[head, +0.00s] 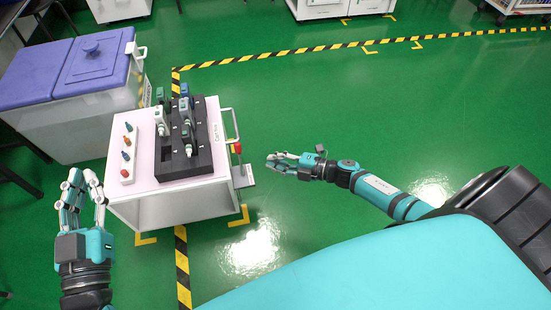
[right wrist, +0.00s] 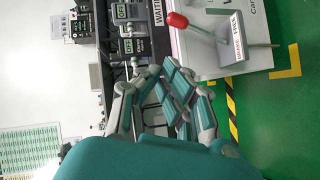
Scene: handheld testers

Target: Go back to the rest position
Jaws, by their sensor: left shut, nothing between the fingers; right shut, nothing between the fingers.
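My left gripper (head: 83,176) is at the lower left, beside the left side of the white cart (head: 165,212). It is shut and empty. My right gripper (head: 271,161) is to the right of the cart, over the green floor, apart from the cart. It is shut and empty, and its fingers also show in the right wrist view (right wrist: 160,72). Several handheld testers (head: 162,125) stand in a black rack (head: 205,158) on the cart top. Some testers (right wrist: 127,46) show at the top of the right wrist view.
A white strip with several coloured knobs (head: 127,165) lies left of the rack. A bin with a purple lid (head: 45,70) stands behind left. A red-knobbed brake lever (head: 237,148) sticks out at the cart's right side. The floor (head: 340,110) at right is clear.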

